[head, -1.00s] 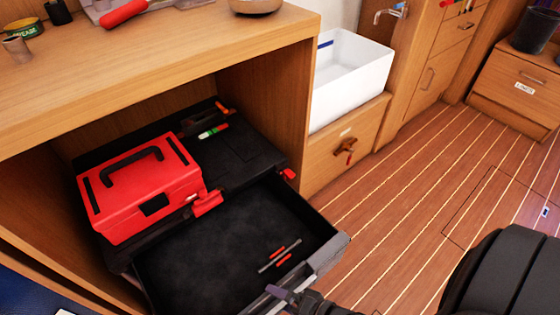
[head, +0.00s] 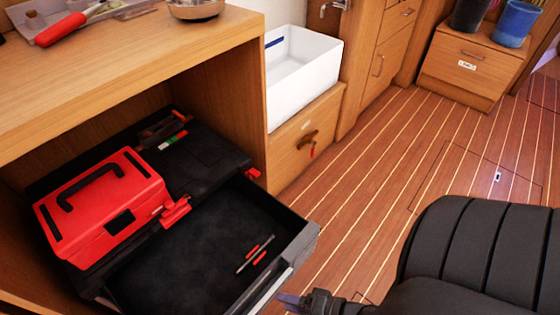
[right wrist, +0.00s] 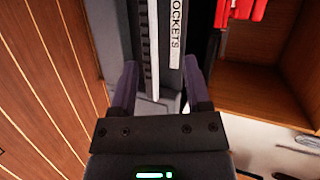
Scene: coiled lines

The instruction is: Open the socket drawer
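The socket drawer (head: 190,250) is pulled well out of the black tool chest (head: 205,150), and its dark inside shows. A few thin red-and-grey tools (head: 255,254) lie in it. In the right wrist view, the drawer front carries a label ending in "OCKETS" (right wrist: 176,30) beside a pale grey strip (right wrist: 153,50). My right gripper (head: 290,299) is just outside the drawer front at the bottom of the head view. In the right wrist view its purple fingers (right wrist: 160,88) are spread wide with nothing clamped between them. My left gripper is out of view.
A red toolbox (head: 100,210) sits on the chest inside the wooden cabinet. A wooden counter (head: 130,70) overhangs it. A white bin (head: 300,85) stands on a cabinet to the right.

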